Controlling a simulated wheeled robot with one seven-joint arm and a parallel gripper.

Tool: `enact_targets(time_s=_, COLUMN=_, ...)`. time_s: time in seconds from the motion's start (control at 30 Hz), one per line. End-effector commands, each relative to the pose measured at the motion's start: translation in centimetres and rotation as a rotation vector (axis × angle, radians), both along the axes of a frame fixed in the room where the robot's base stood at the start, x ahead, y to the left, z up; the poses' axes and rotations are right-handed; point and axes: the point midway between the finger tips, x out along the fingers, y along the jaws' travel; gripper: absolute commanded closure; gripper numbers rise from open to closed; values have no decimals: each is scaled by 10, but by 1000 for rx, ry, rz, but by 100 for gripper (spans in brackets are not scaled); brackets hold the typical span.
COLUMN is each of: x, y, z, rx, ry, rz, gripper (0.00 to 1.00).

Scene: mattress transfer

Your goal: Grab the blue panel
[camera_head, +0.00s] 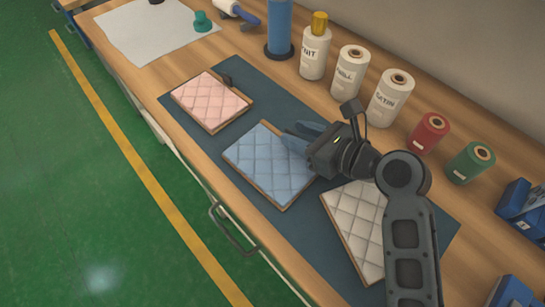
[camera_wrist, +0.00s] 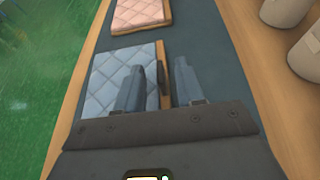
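The blue panel (camera_head: 262,164) is a quilted square with a wooden edge, lying flat on a dark mat between the pink panel (camera_head: 210,100) and the white panel (camera_head: 354,222). My gripper (camera_head: 293,137) is over the blue panel's far right edge in the head view. In the wrist view, the blue panel (camera_wrist: 108,72) shows left of and beneath my gripper (camera_wrist: 161,76). The two fingers stand apart with the panel's wooden right edge showing between them. I cannot tell whether a finger touches the panel. Part of the panel is hidden behind the fingers.
The dark mat (camera_head: 185,117) lies on a wooden table (camera_head: 150,78). White spools (camera_head: 350,75), a red spool (camera_head: 429,133) and a green spool (camera_head: 470,163) stand along the back. A blue cylinder (camera_head: 279,25) stands beyond. The green floor (camera_head: 60,190) lies left of the table.

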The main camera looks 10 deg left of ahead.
Motion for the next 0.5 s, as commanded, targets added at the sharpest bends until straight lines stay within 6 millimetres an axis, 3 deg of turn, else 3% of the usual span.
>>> enact_targets(time_s=0.37, x=0, y=0, z=0, rx=1, ry=1, rz=0, gripper=99)
enact_targets(time_s=0.5, x=0, y=0, z=0, rx=1, ry=1, rz=0, gripper=100)
